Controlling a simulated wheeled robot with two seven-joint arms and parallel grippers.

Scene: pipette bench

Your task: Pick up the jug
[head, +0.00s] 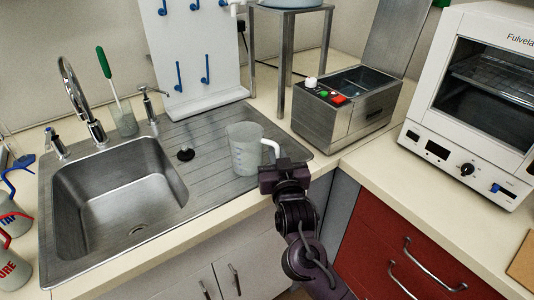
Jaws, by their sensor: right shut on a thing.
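The jug (243,150) is a translucent, pale grey measuring jug with markings. It stands upright on the ribbed metal drainboard (205,190) right of the sink basin. Its handle (272,147) points right. My right gripper (275,165) is at the handle side of the jug and is shut on the handle. The fingertips are mostly hidden behind the gripper body. I cannot tell whether the jug's base is still touching the drainboard. My left gripper is not in view.
The sink basin (120,195) and tap (75,95) are left. A metal water bath (345,110) and a white oven (475,100) stand right. A pegboard (190,50) and metal stand (290,55) are behind. Spray bottles (12,215) are at the far left.

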